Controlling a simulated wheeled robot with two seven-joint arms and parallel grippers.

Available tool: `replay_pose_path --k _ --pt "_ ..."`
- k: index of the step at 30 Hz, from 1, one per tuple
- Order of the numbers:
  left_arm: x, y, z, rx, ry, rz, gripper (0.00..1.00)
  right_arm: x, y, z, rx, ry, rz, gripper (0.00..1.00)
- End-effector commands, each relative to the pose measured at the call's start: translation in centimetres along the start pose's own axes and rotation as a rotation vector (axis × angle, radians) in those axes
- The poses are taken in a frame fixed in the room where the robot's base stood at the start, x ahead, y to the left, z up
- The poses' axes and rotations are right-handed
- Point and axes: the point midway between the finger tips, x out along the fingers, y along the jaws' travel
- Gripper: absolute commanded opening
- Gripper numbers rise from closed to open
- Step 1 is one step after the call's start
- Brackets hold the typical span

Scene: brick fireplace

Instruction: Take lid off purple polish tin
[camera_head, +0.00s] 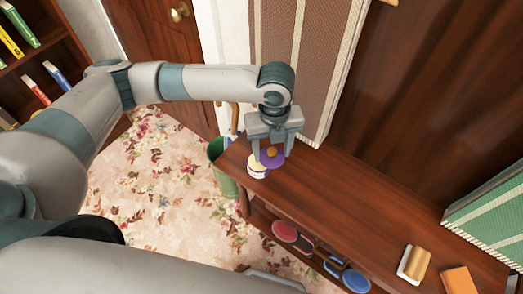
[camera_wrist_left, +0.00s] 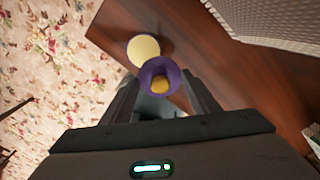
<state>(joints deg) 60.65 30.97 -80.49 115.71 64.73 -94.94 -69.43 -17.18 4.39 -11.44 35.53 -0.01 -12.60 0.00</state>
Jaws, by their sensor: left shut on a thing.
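My left gripper (camera_head: 270,153) is over the far left end of the wooden bench and is shut on a purple lid (camera_head: 272,160) with an orange-yellow centre. In the left wrist view the lid (camera_wrist_left: 174,73) sits between the fingers. Just left of the lid is an open, round tin (camera_head: 257,171) with a pale cream top, standing on the bench; its cream face also shows in the left wrist view (camera_wrist_left: 143,48). The lid is off the tin and partly overlaps it in view. I cannot tell how high the lid is held. My right gripper is not in view.
The wooden bench (camera_head: 345,205) is mostly clear in its middle. A brush (camera_head: 413,264) and an orange block (camera_head: 459,280) lie at its near right end. A lower shelf holds red (camera_head: 285,231) and blue items. A green bin (camera_head: 224,172) stands at the left end. A patterned panel rises behind.

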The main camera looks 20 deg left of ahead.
Motion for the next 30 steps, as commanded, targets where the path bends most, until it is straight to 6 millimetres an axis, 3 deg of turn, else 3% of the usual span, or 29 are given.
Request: replay_pose_path --k 6,12,19,30 --pt "-2.2 -2.7 -3.1 0.005 -0.001 -0.003 0.34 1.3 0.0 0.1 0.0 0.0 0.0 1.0" --pt "-3.7 -4.2 -4.9 0.003 0.0 -0.001 0.34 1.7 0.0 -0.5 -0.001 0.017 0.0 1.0" --pt "-4.3 -4.6 -5.5 0.0 -0.001 0.0 0.34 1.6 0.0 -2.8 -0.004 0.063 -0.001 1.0" --pt "-4.3 -4.6 -5.5 0.0 0.0 0.0 0.34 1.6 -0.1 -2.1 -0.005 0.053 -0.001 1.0"
